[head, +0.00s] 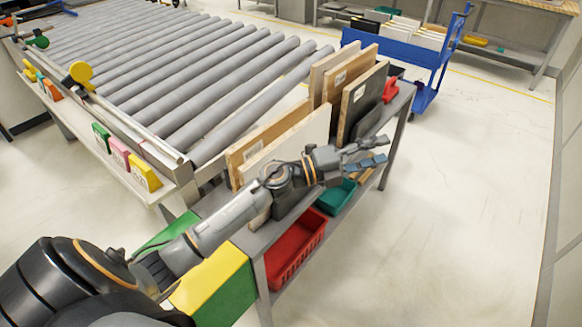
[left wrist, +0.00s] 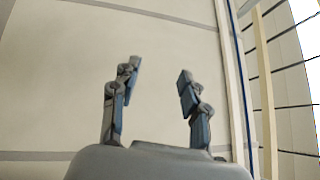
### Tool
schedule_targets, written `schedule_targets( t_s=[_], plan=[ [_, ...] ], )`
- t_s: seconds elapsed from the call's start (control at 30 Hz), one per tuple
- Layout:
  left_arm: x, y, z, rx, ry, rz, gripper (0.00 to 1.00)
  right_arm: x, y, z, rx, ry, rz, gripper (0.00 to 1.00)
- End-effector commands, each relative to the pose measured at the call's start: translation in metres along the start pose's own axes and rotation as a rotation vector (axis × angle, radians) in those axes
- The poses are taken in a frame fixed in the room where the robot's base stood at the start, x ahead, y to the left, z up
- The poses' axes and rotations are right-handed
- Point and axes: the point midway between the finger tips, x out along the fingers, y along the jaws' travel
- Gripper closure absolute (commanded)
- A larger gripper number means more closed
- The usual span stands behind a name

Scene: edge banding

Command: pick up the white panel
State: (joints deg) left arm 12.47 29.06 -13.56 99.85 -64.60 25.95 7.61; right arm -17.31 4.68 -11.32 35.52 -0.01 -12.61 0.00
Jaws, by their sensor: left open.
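The white panel (head: 296,138) stands upright on edge on the grey bench, in front of a wood-toned panel (head: 262,138). My left arm crosses in front of it and hides its lower part. My left gripper (head: 379,151) is past the panel's right end, over the right side of the bench. It is open, and in the left wrist view its two fingers (left wrist: 159,74) stand apart with nothing between them. My right gripper is in neither view.
Two wooden boards and a dark panel (head: 362,100) stand upright behind the gripper. Red (head: 296,252) and teal (head: 335,197) bins sit below the bench top. A roller conveyor (head: 190,75) lies left; a blue cart (head: 400,50) stands behind. The floor at right is clear.

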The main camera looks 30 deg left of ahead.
Motion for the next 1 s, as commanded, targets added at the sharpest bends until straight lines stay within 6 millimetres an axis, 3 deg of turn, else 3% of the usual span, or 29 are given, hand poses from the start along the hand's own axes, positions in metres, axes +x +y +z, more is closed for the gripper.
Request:
schedule_targets(
  t_s=[0.07, 0.17, 0.27, 0.4, 0.53, 0.7, 0.87, 1.0],
  plan=[
    [0.005, -0.011, -0.01, 0.214, 0.183, 0.089, 0.55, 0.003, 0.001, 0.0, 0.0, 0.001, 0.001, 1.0],
    [-0.005, -0.004, -0.01, 0.449, 0.375, 0.266, 0.55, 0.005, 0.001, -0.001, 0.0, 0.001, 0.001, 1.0],
    [-0.031, 0.005, 0.015, 0.65, 0.511, 0.508, 0.55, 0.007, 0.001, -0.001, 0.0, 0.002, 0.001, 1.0],
    [-0.087, 0.003, 0.075, 0.827, 0.588, 0.893, 0.55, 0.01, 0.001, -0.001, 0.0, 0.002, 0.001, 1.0],
    [-0.134, -0.015, 0.119, 0.875, 0.575, 1.166, 0.55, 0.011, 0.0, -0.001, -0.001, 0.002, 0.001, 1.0],
    [-0.169, -0.035, 0.146, 0.876, 0.541, 1.353, 0.55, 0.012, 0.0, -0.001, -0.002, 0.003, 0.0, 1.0],
    [-0.177, -0.029, 0.153, 0.868, 0.534, 1.4, 0.55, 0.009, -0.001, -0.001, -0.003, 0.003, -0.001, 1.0],
    [-0.173, -0.003, 0.156, 0.864, 0.538, 1.399, 0.55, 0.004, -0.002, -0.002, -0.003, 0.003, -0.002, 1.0]
  ],
)
